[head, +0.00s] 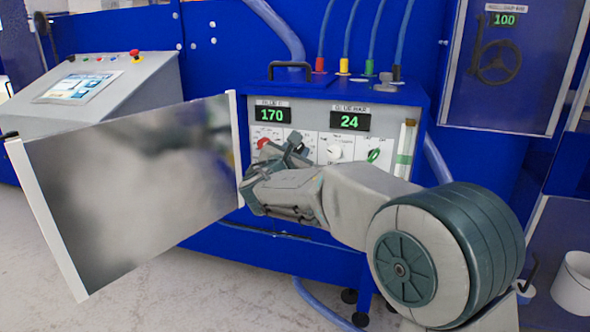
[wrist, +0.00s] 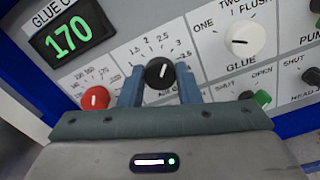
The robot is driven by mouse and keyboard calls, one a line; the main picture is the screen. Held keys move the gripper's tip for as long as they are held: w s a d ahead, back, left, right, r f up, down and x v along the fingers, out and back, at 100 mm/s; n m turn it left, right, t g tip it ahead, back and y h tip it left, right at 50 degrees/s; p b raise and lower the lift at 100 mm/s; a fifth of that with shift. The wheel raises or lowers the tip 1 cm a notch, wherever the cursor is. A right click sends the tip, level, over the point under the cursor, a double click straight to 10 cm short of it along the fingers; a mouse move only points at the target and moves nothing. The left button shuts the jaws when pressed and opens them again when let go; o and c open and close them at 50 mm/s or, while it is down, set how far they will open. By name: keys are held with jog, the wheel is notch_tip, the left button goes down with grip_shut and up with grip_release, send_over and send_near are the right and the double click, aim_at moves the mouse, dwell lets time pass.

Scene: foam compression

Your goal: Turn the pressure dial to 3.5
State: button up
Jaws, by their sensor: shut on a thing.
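The pressure dial (wrist: 160,73) is a round black knob with a white pointer line, on a light panel with a printed scale of numbers around it. In the wrist view its pointer leans slightly right of straight up, roughly toward the 2.5 to 3 marks; the exact reading is unclear. My gripper (wrist: 160,86) has one blue-grey finger on each side of the knob and is shut on it. In the head view my gripper (head: 292,150) is at the panel's lower left and hides the dial.
A red knob (wrist: 95,98) sits left of the dial, a white glue selector (wrist: 241,40) right. Displays read 170 (head: 271,115) and 24 (head: 349,121). An open cabinet door (head: 130,180) stands left of my arm. Hoses (head: 375,40) rise above the cabinet.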

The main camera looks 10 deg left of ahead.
jog(key=m+b, duration=0.2)
jog(key=b, duration=0.1)
jog(key=m+b, duration=0.5)
jog(key=b, duration=0.2)
jog(key=shift+f+m, duration=0.3)
jog(key=shift+r+m+b, duration=0.15)
jog(key=shift+m+b, duration=0.75)
jog(key=o, duration=1)
jog(key=shift+s, duration=0.15)
jog(key=s, duration=0.4)
jog(key=s+p, duration=0.1)
jog(key=s, duration=0.4)
jog(key=s+a, duration=0.1)
jog(key=s, duration=0.3)
jog(key=shift+s, duration=0.3)
